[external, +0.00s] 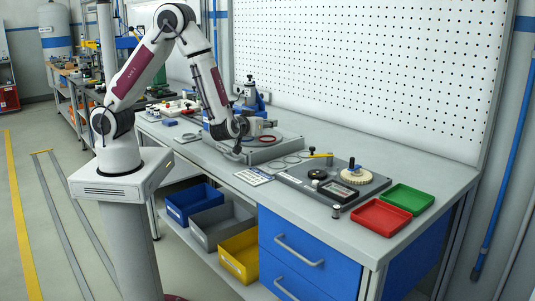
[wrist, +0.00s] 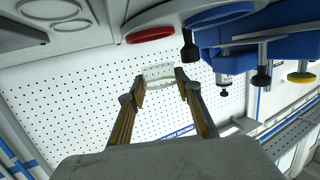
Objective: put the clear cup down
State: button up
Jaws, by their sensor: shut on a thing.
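My gripper (wrist: 160,84) is shut on the clear cup (wrist: 159,71), which shows as a pale see-through ring between the fingertips in the wrist view. In the external view my gripper (external: 238,148) hangs over the bench by the left front part of a raised grey plate (external: 262,154). The cup is too small and see-through to make out there. I cannot tell whether its base touches anything.
A red ring (external: 267,138) and grey rings (external: 291,159) lie nearby. A printed card (external: 253,177) lies at the bench's front. A dark fixture plate (external: 318,196), red tray (external: 381,216) and green tray (external: 408,198) stand to the right. A blue vise (wrist: 262,42) is behind.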

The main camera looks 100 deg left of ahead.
jog(key=shift+f, duration=1.85)
jog(key=shift+f, duration=0.25)
jog(key=o, duration=0.8)
jog(key=shift+v, duration=3.95)
jog(key=shift+s+f, duration=0.1)
jog(key=shift+s, duration=0.05)
